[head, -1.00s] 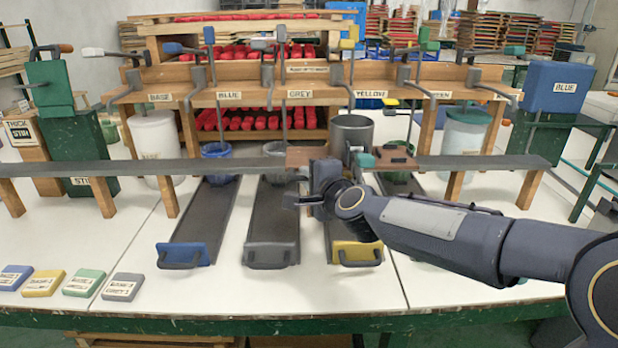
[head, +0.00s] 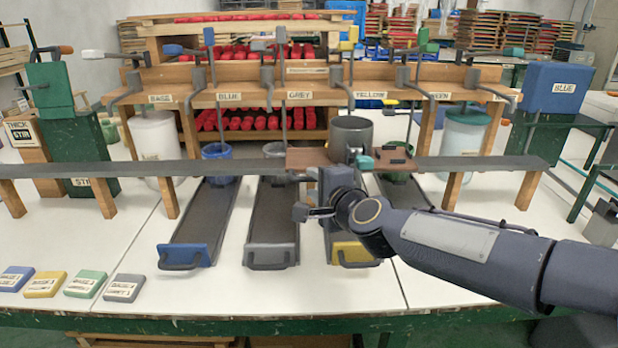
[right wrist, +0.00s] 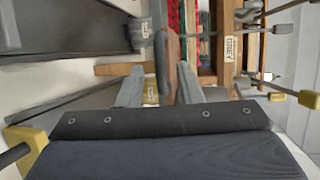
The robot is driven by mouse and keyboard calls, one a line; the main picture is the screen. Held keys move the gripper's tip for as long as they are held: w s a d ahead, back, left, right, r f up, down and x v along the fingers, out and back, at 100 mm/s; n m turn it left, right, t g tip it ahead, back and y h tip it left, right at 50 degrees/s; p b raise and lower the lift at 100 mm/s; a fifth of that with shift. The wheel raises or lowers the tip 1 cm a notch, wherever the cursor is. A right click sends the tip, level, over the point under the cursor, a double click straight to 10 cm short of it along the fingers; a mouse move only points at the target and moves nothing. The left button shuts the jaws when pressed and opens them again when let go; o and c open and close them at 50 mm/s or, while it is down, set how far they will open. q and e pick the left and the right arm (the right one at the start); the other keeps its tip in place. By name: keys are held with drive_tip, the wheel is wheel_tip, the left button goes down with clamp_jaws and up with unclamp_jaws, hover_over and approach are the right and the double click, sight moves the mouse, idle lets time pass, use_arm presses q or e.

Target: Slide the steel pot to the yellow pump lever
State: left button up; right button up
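The steel pot (head: 350,137), a dark grey cylinder, stands upright on the reddish-brown board (head: 308,158) on the long rail. It is roughly below the yellow pump lever (head: 347,42) in the head view. My right gripper (head: 334,178) is just in front of the board, below the pot. In the right wrist view its fingers (right wrist: 160,92) stand apart, with a dark, brown-edged part between them in view. I cannot tell whether they touch it. My left gripper is not in view.
The grey rail (head: 110,168) crosses the table. Blue (head: 184,255), grey (head: 271,257) and yellow (head: 355,254) fronted trays lie before it. Coloured labelled blocks (head: 83,283) lie at the front left.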

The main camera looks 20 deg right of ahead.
drive_tip(key=v, duration=0.3)
drive_tip(key=shift+s+p, duration=0.3)
drive_tip(key=shift+s, duration=0.05)
drive_tip(key=s+f+n+g+y+p, duration=0.1)
drive_tip(key=s+f+n+g, duration=0.55)
drive_tip(key=s, duration=0.75)
drive_tip(key=s+f+n+g+y, duration=0.1)
drive_tip(key=s+f+n+g, duration=0.2)
drive_tip(key=s+f+n, duration=0.85)
wheel_tip(320, 180, up, 24)
drive_tip(key=s+m+p, duration=0.1)
drive_tip(key=m+p, duration=0.1)
drive_tip(key=p, duration=1.9)
drive_tip(key=shift+s+d+f, duration=0.15)
drive_tip(key=shift+s, duration=0.15)
